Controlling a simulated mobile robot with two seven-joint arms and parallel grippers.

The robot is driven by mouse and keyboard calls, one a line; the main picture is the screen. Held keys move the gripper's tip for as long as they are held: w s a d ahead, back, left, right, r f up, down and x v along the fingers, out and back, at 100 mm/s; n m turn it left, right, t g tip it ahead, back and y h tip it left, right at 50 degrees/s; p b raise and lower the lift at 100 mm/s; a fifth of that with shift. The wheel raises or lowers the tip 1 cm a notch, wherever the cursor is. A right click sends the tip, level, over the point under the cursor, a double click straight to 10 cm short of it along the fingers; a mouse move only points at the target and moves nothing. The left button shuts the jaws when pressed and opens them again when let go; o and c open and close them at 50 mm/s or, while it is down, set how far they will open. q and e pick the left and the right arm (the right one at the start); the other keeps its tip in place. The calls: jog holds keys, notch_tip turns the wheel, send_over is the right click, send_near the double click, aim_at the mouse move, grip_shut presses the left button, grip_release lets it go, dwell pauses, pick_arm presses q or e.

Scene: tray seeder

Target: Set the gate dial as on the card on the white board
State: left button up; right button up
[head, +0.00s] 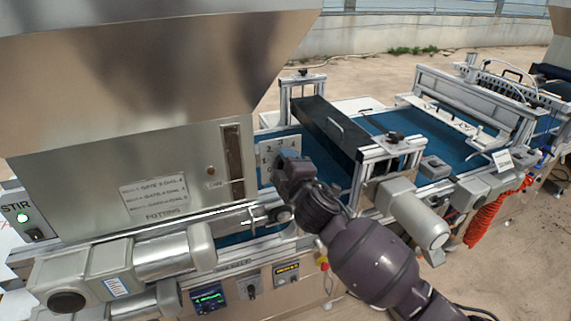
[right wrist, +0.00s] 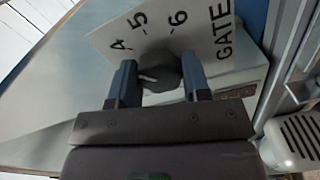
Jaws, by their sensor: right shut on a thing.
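The gate dial is a dark round knob (right wrist: 160,74) on a pale plate (right wrist: 104,38) marked 4, 5, 6 and GATE in the right wrist view. A short white mark shows on the knob's left side; the number it stands at cannot be told. My right gripper (right wrist: 160,88) is shut on the knob, one finger at each side. In the head view my right gripper (head: 284,172) covers the knob and part of the numbered plate (head: 268,150). A white card with several lines about gate and dial (head: 153,194) is on the steel hopper; its small print is hard to read. My left gripper is out of view.
The steel hopper (head: 90,140) fills the left. A blue conveyor belt (head: 440,140) with a metal frame and dark crossbar (head: 325,125) lies right of the dial. Grey motor housings (head: 415,215) and a control panel (head: 208,298) line the front.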

jog(key=shift+n, duration=0.3)
jog(key=o, duration=0.9)
jog(key=shift+s, duration=0.1)
jog(key=b+v, duration=0.1)
jog(key=v, duration=0.9)
jog(key=shift+s+d, duration=0.15)
jog(key=shift+s, duration=0.15)
